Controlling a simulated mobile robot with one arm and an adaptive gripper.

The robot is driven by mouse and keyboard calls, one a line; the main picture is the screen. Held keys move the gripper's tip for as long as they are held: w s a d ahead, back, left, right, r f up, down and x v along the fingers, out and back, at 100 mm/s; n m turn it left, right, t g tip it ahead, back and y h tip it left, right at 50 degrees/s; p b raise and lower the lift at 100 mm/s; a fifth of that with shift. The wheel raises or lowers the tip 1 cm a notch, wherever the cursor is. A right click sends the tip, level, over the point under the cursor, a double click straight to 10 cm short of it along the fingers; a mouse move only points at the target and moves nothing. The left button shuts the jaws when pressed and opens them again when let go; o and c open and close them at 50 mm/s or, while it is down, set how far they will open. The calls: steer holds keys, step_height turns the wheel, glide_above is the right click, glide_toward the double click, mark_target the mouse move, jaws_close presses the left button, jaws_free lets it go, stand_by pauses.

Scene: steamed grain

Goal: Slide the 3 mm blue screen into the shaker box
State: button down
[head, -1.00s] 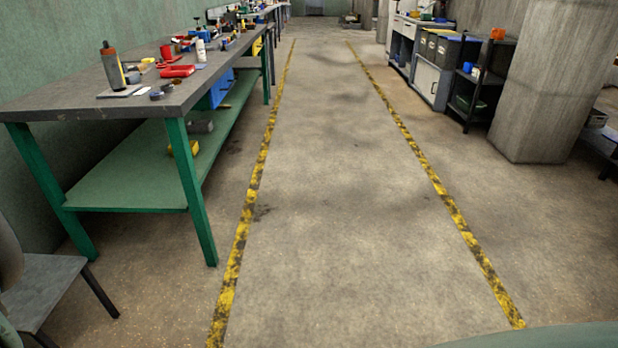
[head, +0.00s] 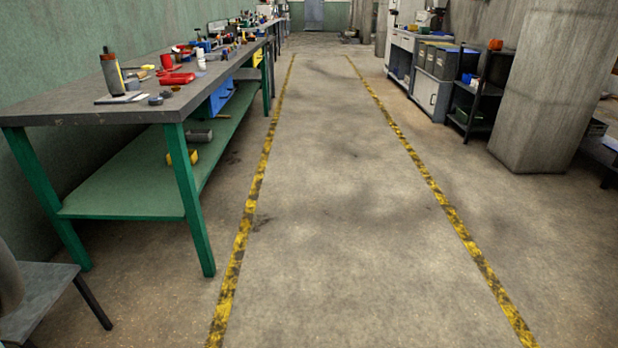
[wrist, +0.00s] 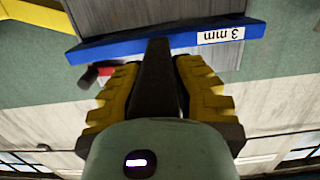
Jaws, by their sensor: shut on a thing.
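The 3 mm screen (wrist: 124,45) is across the top of the wrist view. It has a blue frame edge with a white "3 mm" label that appears upside down, and a grey panel behind the edge. A dark handle (wrist: 158,80) extends from the blue edge between my fingers. My gripper (wrist: 158,65), with yellow ridged fingers, is shut on this handle. The far part of the screen is cut off by the picture edge. My gripper and the screen do not show in the head view. I cannot make out the shaker box in either view.
A long workbench (head: 75,110) with green legs and cluttered tools stands at left. A chair (head: 35,300) is at lower left. The aisle (head: 340,220) between yellow-black floor lines is clear. A concrete pillar (head: 550,100), black shelf (head: 478,100) and cabinets (head: 432,92) stand at right.

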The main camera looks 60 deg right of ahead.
steer(key=shift+w+a+r+b, duration=0.25)
steer(key=shift+w+a+b, duration=0.3)
steer(key=shift+b, duration=0.8)
steer(key=shift+w+f+b, duration=0.1)
steer(key=shift+w+b, duration=0.3)
steer(key=shift+b, duration=0.5)
steer(key=shift+w+a+b, duration=0.2)
steer(key=shift+w+b, duration=0.05)
steer(key=shift+b, duration=0.55)
steer(key=shift+w+a+b, duration=0.35)
steer(key=shift+w+b, duration=0.1)
steer(key=shift+b, duration=1.9)
steer(key=shift+w+a+b, duration=0.25)
steer(key=shift+b, duration=2)
stand_by(0.3)
